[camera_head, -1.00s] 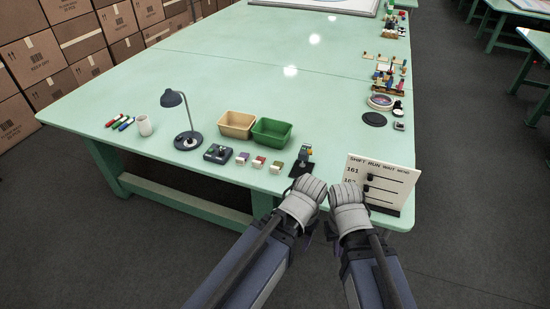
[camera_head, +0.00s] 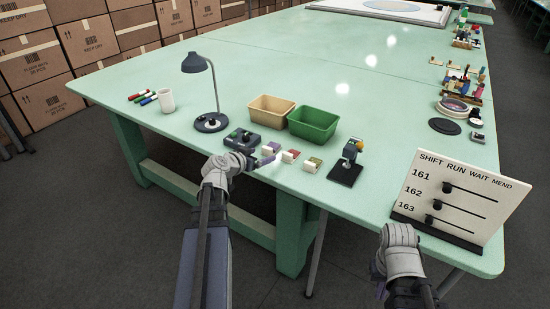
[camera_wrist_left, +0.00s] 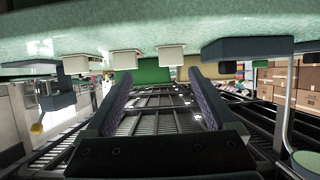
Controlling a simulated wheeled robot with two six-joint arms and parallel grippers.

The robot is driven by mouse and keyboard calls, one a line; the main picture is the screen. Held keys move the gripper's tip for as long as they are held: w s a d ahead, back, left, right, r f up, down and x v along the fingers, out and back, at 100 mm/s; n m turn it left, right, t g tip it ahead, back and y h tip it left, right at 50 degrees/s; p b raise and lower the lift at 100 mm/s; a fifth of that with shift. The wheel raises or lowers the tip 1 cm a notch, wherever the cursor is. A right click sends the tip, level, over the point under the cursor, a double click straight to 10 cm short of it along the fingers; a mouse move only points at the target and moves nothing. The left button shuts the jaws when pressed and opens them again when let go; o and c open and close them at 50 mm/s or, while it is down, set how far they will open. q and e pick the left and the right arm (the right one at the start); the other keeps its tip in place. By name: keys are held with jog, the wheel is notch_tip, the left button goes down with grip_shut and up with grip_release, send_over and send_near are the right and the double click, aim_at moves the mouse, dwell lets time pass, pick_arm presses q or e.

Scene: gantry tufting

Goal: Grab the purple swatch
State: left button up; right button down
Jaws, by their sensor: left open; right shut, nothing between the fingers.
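The purple swatch (camera_head: 269,147), a small white block with a purple top part, lies near the table's front edge, left of the red swatch (camera_head: 290,156) and the green swatch (camera_head: 312,164). My left gripper (camera_head: 257,163) is open, just in front of the purple swatch, with its fingertips close to it; contact cannot be told. In the left wrist view, which is upside down, my open left fingers (camera_wrist_left: 162,95) point toward pale blocks; the block (camera_wrist_left: 170,58) nearest their middle shows no clear colour. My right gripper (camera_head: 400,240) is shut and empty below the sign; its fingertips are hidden.
A dark control box (camera_head: 242,139) stands left of the swatches, a small dark stand (camera_head: 347,165) to their right. Tan (camera_head: 271,107) and green (camera_head: 314,124) bins are behind. A lamp (camera_head: 210,122) and a slider board (camera_head: 455,200) flank the area.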

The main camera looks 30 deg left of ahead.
aim_at(266, 150)
pick_arm(q)
jog(key=shift+w+a+y, duration=0.1)
jog(key=shift+a+y, duration=0.3)
jog(key=shift+a, duration=0.6)
jog(key=shift+d+b+x, duration=0.1)
jog(key=shift+b+x, duration=0.7)
jog(key=shift+x, duration=1.15)
jog(key=shift+d+b+x, duration=0.15)
jog(key=shift+b+x, duration=0.65)
jog(key=shift+x, duration=1.2)
jog(key=shift+r, duration=0.1)
jog(key=c, duration=1.4)
notch_tip(266, 150, up, 10)
jog(key=p, duration=1)
